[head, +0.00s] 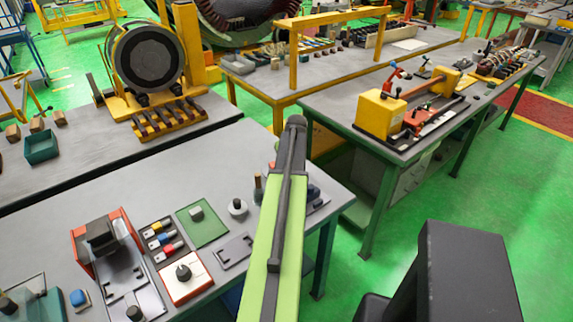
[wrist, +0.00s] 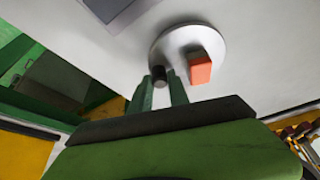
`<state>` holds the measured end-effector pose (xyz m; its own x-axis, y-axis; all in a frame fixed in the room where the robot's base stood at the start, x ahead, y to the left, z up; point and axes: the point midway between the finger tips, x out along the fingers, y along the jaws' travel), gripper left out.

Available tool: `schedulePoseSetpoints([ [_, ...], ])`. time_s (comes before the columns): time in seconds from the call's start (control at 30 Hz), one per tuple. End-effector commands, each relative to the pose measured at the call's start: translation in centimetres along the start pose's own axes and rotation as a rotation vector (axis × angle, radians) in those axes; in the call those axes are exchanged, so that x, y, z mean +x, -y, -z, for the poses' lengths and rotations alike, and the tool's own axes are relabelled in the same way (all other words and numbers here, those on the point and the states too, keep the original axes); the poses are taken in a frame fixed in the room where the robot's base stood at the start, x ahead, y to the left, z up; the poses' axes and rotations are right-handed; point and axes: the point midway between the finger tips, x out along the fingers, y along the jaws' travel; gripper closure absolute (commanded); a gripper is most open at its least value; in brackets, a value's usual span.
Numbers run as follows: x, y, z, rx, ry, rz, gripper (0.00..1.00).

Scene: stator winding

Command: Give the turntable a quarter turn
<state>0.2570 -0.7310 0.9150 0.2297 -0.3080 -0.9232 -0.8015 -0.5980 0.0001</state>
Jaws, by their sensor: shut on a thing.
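The turntable is a pale grey disc (wrist: 184,42) in the upper middle of the wrist view. An orange block (wrist: 201,70) stands on its right part. A short dark peg (wrist: 159,75) is at its lower left rim. My gripper (wrist: 161,85) has its two green fingers on either side of this peg and is shut on it. The fingertips overlap the near edge of the disc. In the head view my green and black arm reaches over the front bench and hides my gripper and most or all of the turntable.
The front bench (head: 60,225) holds a red-framed fixture (head: 103,238), a green mat (head: 203,223), a white box with a black knob (head: 186,280) and a small round piece (head: 238,208) left of my arm. A second bench (head: 345,107) with yellow blocks stands behind right. Green floor lies right.

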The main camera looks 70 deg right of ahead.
Motion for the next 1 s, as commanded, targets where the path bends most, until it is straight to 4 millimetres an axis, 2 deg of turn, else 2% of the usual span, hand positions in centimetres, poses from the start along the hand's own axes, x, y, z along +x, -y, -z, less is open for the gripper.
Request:
schedulePoseSetpoints([
  [0.5, 0.5, 0.2, 1.0, -0.22, 0.002, 0.098, 1.0],
  [1.0, 0.6, 0.3, 1.4, -0.321, 0.003, 0.14, 1.0],
])
